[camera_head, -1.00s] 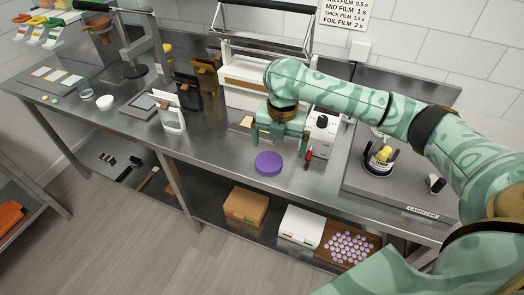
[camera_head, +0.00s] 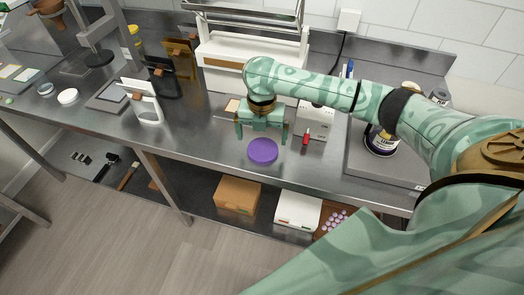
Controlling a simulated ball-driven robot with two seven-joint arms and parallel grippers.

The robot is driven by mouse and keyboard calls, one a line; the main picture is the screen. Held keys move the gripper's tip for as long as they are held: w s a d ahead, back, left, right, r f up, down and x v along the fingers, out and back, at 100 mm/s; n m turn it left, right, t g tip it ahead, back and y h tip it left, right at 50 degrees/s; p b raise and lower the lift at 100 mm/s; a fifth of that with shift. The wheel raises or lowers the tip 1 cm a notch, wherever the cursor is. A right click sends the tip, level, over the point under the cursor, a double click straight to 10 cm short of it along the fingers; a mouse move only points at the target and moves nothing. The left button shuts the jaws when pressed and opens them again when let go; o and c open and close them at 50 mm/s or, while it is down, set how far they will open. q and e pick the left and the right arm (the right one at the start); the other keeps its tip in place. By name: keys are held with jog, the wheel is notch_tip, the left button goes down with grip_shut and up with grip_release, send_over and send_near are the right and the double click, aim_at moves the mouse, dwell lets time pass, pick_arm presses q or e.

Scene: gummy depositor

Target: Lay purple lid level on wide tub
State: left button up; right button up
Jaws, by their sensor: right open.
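The purple lid (camera_head: 263,151) is a flat round disc lying on the steel worktop near its front edge. My right gripper (camera_head: 261,140) is open, fingers pointing down, just behind and above the lid in the picture. One finger is toward the lid's left side and one toward its right. Nothing shows between the fingers, and I see no contact with the lid. I cannot pick out the wide tub with certainty. My left gripper is not in view.
A white stand (camera_head: 143,101) is at the left. A brown box (camera_head: 237,194) and a white box (camera_head: 298,210) sit on the lower shelf.

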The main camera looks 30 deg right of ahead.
aim_at(263, 148)
jog(key=f, duration=0.1)
jog(key=f+b, duration=0.1)
jog(key=f, duration=0.1)
jog(key=f+b, duration=0.1)
jog(key=f, duration=0.1)
jog(key=shift+w+d+f, duration=0.1)
jog(key=shift+d, duration=0.15)
jog(key=shift+c, duration=0.9)
jog(key=c, duration=0.7)
jog(key=shift+r, duration=0.2)
jog(key=shift+r, duration=0.55)
jog(key=r, duration=0.1)
jog(key=r+p, duration=0.2)
jog(key=shift+s+d, duration=0.1)
jog(key=shift+s, duration=0.15)
jog(key=s+d+r+p, duration=0.1)
jog(key=s+r, duration=0.2)
jog(key=s, duration=0.1)
jog(key=s+d+r+p, duration=0.1)
jog(key=s+r+p, duration=0.1)
jog(key=s, duration=0.3)
jog(key=s+d+r+p, duration=0.1)
jog(key=s+r, duration=0.2)
jog(key=s, duration=0.1)
jog(key=shift+s+r+p, duration=0.15)
jog(key=shift+r+p, duration=0.25)
